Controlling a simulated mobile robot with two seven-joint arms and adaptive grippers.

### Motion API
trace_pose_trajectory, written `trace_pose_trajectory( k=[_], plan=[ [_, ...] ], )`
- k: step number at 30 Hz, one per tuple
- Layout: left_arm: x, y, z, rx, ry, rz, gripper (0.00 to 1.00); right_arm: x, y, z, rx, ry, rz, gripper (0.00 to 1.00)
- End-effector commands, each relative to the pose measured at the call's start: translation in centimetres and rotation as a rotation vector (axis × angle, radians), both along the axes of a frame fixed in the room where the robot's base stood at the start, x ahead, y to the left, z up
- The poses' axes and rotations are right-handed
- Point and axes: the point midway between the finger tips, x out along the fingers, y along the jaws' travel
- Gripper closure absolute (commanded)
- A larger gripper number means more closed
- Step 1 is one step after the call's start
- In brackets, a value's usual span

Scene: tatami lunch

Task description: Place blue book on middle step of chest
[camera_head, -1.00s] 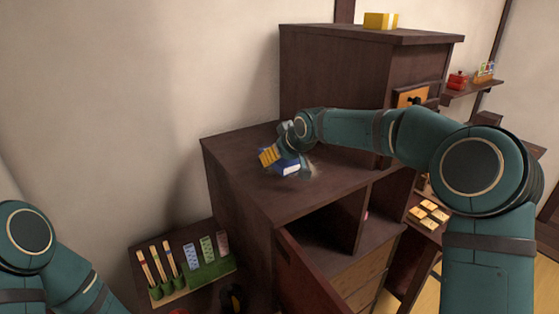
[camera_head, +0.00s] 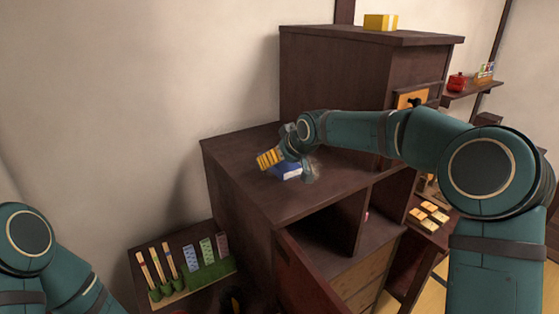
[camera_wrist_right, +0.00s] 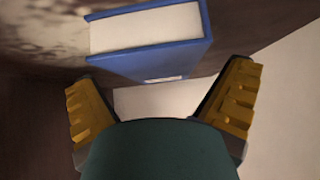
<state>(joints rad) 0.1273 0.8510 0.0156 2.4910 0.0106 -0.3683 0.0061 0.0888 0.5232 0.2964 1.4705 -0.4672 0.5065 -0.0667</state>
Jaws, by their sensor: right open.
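The blue book (camera_head: 287,172) is at the middle step of the dark wooden chest (camera_head: 235,160), near its back; it appears to rest on the top. My right gripper (camera_head: 271,158), with yellow finger pads, is beside the book and partly covers it. In the right wrist view the book (camera_wrist_right: 150,65) shows its blue cover and white page edges just beyond the fingertips. The right gripper (camera_wrist_right: 162,95) is open there, its two fingers spread apart with nothing clamped between them. My left arm shows at the lower left edge, but its gripper is out of view.
The chest's taller block (camera_head: 330,70) rises behind my right forearm, with a yellow box (camera_head: 381,21) on top. A rack of sticks and patterned cards (camera_head: 190,265) stands at lower left. A door (camera_head: 310,280) hangs open in front. The step's front is clear.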

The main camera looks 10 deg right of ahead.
Motion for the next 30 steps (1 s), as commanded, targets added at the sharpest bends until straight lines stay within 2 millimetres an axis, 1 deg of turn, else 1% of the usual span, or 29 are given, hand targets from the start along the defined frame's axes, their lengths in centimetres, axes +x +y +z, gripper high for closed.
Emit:
trace_pose_trajectory(
  k=[1, 9, 15, 21, 30],
  plan=[
    [0.0, 0.0, 0.0, 0.0, 0.0, 0.0, 1.0, -0.6, -0.3, 0.8, 0.0, -0.003, -0.001, 0.0],
    [0.1, 0.0, 0.2, 0.0, -0.002, 0.002, 1.0, -4.2, -1.8, 4.8, 0.0, -0.003, -0.002, 0.0],
    [0.1, 0.0, 0.3, 0.0, -0.002, 0.002, 1.0, -6.1, -2.5, 6.9, 0.001, -0.002, -0.001, 0.0],
    [0.1, 0.0, 0.3, 0.0, -0.002, 0.002, 1.0, -6.8, -2.8, 7.6, 0.001, 0.001, 0.0, 0.0],
    [0.1, 0.0, 0.3, 0.0, -0.002, 0.002, 1.0, -6.9, -2.8, 7.7, 0.001, 0.0, 0.001, 0.0]
  ],
)
